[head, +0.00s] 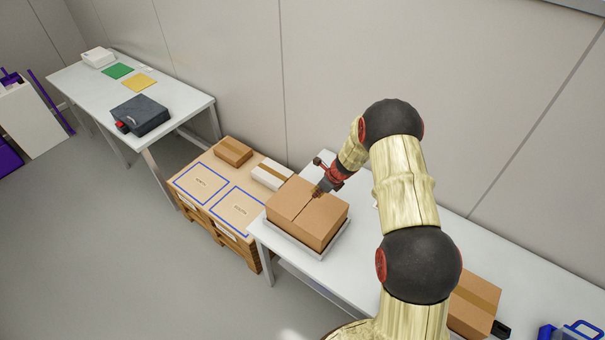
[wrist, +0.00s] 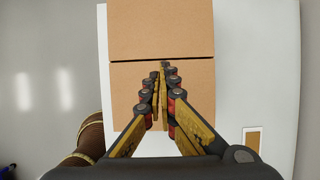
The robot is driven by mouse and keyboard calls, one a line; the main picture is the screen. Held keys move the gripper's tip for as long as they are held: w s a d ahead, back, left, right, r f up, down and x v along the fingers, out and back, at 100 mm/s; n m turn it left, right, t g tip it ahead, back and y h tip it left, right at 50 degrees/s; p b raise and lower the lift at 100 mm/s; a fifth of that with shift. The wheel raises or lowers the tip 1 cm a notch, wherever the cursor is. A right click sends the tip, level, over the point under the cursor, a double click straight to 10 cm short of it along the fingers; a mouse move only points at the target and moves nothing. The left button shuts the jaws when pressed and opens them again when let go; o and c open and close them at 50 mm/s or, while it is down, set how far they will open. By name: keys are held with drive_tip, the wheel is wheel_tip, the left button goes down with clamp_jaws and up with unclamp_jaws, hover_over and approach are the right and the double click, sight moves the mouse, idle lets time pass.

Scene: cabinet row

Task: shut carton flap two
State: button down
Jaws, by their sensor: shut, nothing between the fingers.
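A brown carton (head: 291,201) sits in a shallow pale tray (head: 287,238) on the white table. Its two top flaps look nearly flat, with a thin dark seam between them. In the wrist view one flap (wrist: 160,30) is above the seam and the other flap (wrist: 128,84) is below it. I cannot tell which is flap two. My gripper (head: 317,193) is at the carton's top, over the far part in the head view. In the wrist view its shut fingertips (wrist: 163,67) reach the seam, over the lower flap. Contact is unclear, and the fingers hide part of that flap.
The white table (head: 375,262) runs right, with another taped carton (head: 473,302) and a blue object (head: 575,331) on it. A pallet (head: 205,228) with blue-outlined squares, a brown box and a white box is at left. The wall is close behind.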

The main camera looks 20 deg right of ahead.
drive_tip(key=shift+w+a+r+n+b, duration=0.5)
drive_tip(key=shift+w+a+r+n, duration=0.8)
drive_tip(key=shift+w+a+r, duration=1.8)
drive_tip(key=s+r+n+h+b, duration=0.1)
drive_tip(key=s+r+n+b, duration=0.2)
drive_tip(key=s+n+b, duration=0.5)
drive_tip(key=s+r+n+t+h+b, duration=0.1)
drive_tip(key=s+r+n+b, duration=0.3)
drive_tip(key=s, duration=1.8)
drive_tip(key=s+a+r+n+h+b, duration=0.1)
drive_tip(key=s+r+n+b, duration=0.2)
drive_tip(key=s+n+b, duration=1)
drive_tip(key=s+b, duration=0.2)
drive_tip(key=s, duration=0.1)
drive_tip(key=shift+r+n+t, duration=0.25)
drive_tip(key=shift+n+t, duration=0.15)
